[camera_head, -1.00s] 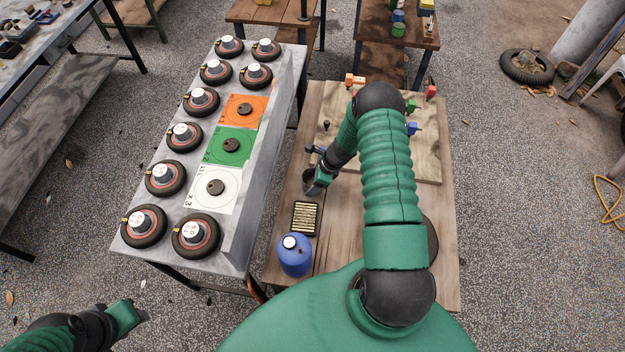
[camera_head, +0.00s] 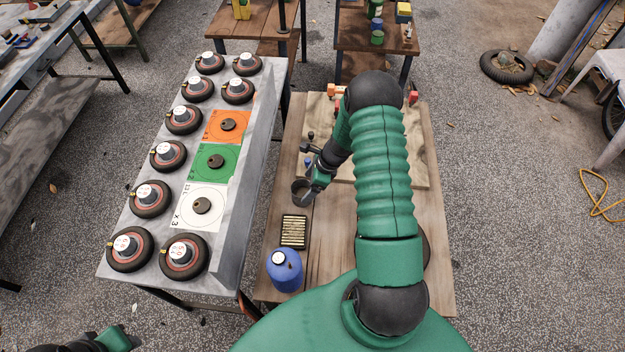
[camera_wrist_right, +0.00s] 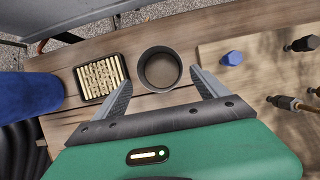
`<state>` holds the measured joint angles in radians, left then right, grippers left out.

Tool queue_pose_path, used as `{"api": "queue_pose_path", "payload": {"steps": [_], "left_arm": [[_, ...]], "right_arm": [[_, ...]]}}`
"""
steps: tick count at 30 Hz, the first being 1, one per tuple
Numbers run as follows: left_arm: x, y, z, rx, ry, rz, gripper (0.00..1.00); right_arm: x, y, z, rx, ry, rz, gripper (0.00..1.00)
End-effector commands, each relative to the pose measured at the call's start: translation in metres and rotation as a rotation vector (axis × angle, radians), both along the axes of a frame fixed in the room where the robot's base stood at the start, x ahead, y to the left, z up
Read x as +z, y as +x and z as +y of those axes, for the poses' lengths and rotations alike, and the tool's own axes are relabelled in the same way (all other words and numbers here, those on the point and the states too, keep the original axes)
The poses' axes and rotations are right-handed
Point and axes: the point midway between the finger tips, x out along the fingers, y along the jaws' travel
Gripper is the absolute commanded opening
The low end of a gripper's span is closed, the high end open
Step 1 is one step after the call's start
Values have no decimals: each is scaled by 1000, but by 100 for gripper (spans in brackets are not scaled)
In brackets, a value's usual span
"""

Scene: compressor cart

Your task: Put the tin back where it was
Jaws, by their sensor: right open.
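The tin (camera_head: 301,191) is a dark, open-topped round can standing upright on the wooden bench. It also shows in the right wrist view (camera_wrist_right: 160,69), just ahead of and between my right fingertips. My right gripper (camera_head: 311,193) is open beside the tin; its two fingers also show in the wrist view (camera_wrist_right: 160,88), spread apart with nothing clamped between them. In the head view the gripper partly covers the tin. My left gripper (camera_head: 122,340) shows only partly at the bottom left edge, and its jaws are not clear.
A box of pale sticks (camera_head: 293,231) and a blue bottle (camera_head: 285,270) stand nearer me on the bench. A board (camera_wrist_right: 270,65) with a blue bolt (camera_wrist_right: 232,58) and tools lies beside the tin. A metal table (camera_head: 235,240) with several wheels is at left.

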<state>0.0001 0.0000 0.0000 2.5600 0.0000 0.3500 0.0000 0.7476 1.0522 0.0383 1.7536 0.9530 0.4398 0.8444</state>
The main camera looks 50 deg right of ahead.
Motion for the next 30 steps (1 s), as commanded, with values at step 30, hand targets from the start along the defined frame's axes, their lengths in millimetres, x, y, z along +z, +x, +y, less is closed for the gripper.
{"api": "queue_pose_path", "payload": {"steps": [30], "left_arm": [[-4, 0, 0, 0, 0, 0, 35]], "right_arm": [[212, -101, 217, 2375, -761, -271, 84]]}}
